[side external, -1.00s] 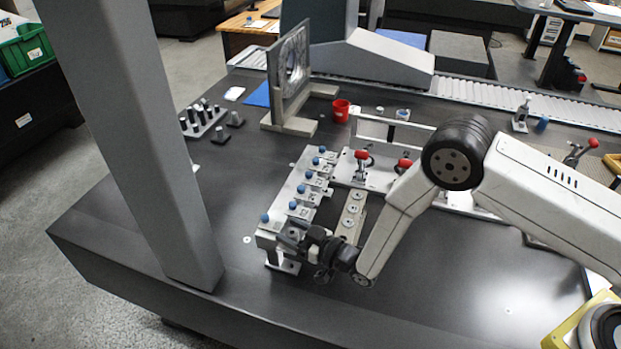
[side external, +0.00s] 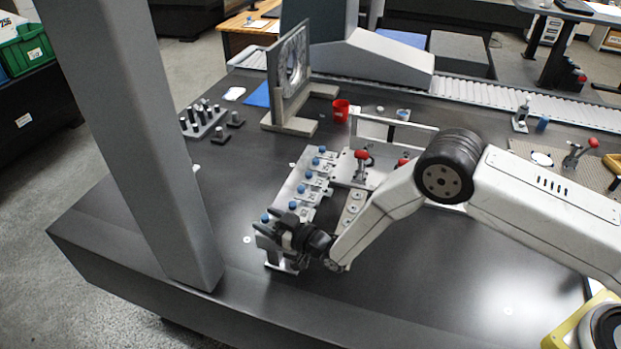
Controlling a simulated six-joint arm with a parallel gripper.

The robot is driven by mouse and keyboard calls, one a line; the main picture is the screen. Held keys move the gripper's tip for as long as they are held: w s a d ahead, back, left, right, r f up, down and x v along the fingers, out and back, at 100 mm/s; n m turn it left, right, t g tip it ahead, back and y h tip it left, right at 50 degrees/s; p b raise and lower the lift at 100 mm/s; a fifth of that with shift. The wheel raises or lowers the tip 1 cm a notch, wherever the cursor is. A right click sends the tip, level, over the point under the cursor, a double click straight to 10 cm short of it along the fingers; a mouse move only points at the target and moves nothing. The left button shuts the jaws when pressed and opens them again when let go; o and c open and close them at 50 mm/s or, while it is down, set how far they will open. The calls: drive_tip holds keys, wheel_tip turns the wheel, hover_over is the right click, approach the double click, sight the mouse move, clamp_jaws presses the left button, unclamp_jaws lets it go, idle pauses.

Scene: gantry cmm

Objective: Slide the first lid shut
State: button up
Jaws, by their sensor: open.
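A light grey block (side external: 310,190) with a row of several small lids, each with a blue knob, runs from near the black table's front towards the back. The nearest blue knob (side external: 265,217), on the front-end lid, shows just beyond my gripper. My gripper (side external: 261,232) is open, low over the front end of the block, with its fingers pointing left. It covers most of that end lid, so I cannot tell how far the lid is slid or whether a finger touches it. Another blue knob (side external: 293,205) shows just behind my gripper.
A plate with red-knobbed clamps (side external: 360,155) stands right of the block. A grey column (side external: 150,160) rises to the left. A red cup (side external: 341,110) and a rack of dark pins (side external: 203,120) sit further back. The front right of the table is clear.

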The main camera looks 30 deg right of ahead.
clamp_jaws()
idle(1.4)
